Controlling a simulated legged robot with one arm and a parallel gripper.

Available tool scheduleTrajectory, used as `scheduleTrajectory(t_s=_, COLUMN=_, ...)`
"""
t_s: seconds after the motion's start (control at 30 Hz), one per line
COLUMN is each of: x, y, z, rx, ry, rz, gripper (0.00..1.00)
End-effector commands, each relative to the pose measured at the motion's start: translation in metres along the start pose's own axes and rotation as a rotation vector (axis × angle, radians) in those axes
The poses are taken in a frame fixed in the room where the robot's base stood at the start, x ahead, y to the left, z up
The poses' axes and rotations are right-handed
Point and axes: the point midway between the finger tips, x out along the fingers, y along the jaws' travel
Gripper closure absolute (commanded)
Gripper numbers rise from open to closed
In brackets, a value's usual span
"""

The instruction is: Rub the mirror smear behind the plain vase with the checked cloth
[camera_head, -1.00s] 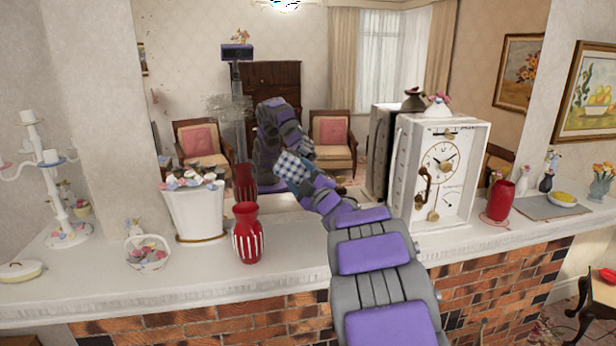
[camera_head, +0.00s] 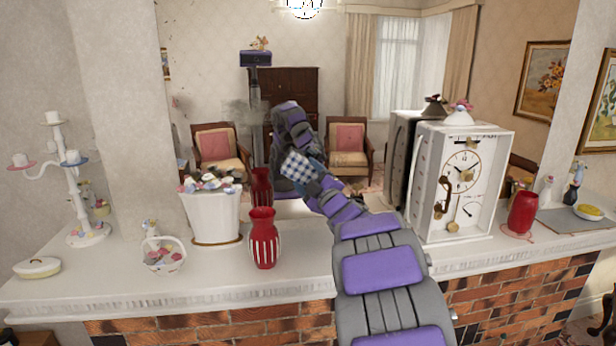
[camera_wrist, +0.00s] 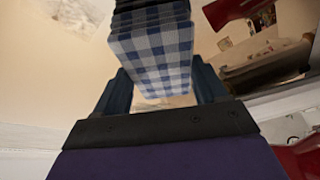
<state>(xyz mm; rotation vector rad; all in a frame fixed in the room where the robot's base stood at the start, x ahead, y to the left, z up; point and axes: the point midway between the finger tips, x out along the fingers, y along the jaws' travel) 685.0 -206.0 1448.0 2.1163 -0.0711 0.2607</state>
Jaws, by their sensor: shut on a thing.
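My gripper (camera_head: 310,182) is shut on the blue-and-white checked cloth (camera_head: 298,166), held up before the mirror (camera_head: 215,55). The wrist view shows the folded cloth (camera_wrist: 155,50) between my fingers (camera_wrist: 160,90). A grey smear (camera_head: 237,110) marks the mirror, left of my gripper; a grey patch (camera_wrist: 75,14) also shows at the wrist view's upper left. Small reddish-brown specks (camera_head: 176,102) lie near the mirror's left edge. A plain red vase (camera_head: 522,212) stands right of the clock. A red vase with white stripes (camera_head: 263,240) stands left of my arm. Contact between cloth and glass cannot be told.
A white planter with flowers (camera_head: 213,222), a basket (camera_head: 165,256) and a candelabrum (camera_head: 80,190) stand left on the mantel (camera_head: 120,292). A white clock (camera_head: 462,185) stands close right of my arm. Bare mantel lies between the striped vase and my arm.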

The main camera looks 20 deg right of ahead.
Motion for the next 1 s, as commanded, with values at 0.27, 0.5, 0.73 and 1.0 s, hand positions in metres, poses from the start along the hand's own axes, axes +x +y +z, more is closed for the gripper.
scheduleTrajectory(t_s=0.27, x=-0.005, y=0.013, z=0.017, rx=0.001, ry=-0.002, rz=0.0, gripper=0.57)
scheduleTrajectory(t_s=0.5, x=-0.009, y=0.021, z=0.03, rx=0.0, ry=-0.001, rz=0.0, gripper=0.57)
scheduleTrajectory(t_s=0.73, x=-0.012, y=0.025, z=0.036, rx=0.001, ry=-0.002, rz=0.001, gripper=0.57)
scheduleTrajectory(t_s=1.0, x=-0.02, y=0.038, z=0.053, rx=0.001, ry=-0.005, rz=0.001, gripper=0.57)
